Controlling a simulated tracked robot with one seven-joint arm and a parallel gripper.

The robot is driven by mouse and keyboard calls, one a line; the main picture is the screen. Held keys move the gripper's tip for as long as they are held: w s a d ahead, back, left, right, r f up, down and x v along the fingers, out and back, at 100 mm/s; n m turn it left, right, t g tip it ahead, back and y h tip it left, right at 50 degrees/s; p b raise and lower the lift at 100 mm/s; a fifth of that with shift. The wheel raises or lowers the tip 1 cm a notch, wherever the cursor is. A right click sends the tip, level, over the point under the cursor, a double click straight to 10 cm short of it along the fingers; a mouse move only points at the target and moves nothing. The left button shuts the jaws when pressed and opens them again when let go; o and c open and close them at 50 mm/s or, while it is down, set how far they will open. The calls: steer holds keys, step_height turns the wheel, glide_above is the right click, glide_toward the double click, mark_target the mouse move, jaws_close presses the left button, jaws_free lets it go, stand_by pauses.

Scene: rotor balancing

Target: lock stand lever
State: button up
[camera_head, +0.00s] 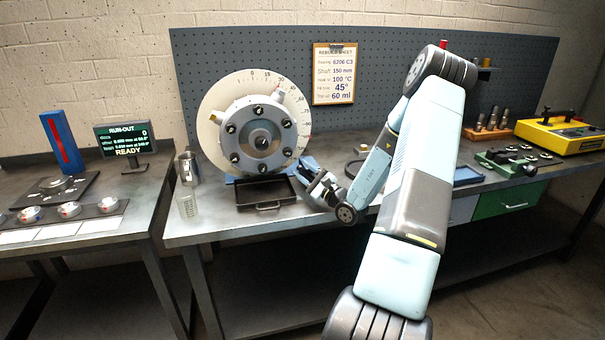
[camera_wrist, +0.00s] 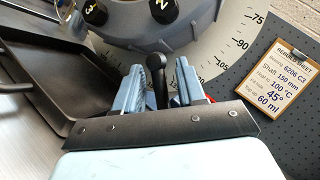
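The rotor (camera_head: 258,135), a grey hub with numbered dark bolts, stands upright in front of a white dial (camera_head: 215,105) with degree marks. The blue stand (camera_head: 230,179) shows partly beneath it. My gripper (camera_head: 309,170) is at the stand's lower right side. In the wrist view, the black-knobbed stand lever (camera_wrist: 156,68) rises between the two blue fingers of my gripper (camera_wrist: 165,88). The lever's lower part is hidden by the gripper.
A dark tray (camera_head: 266,194) lies in front of the stand, left of my gripper. A glass beaker (camera_head: 187,204) and a metal canister (camera_head: 187,168) stand at the bench's left end. A rebuild sheet (camera_head: 334,74) hangs on the pegboard. The run-out display (camera_head: 126,138) reads READY.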

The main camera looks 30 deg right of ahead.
steer(key=shift+s+d+f, duration=0.15)
steer(key=shift+s, duration=0.1)
steer(key=s+d, duration=0.5)
steer(key=s, duration=0.8)
steer(key=shift+s+f, duration=0.2)
steer(key=shift+f, duration=0.2)
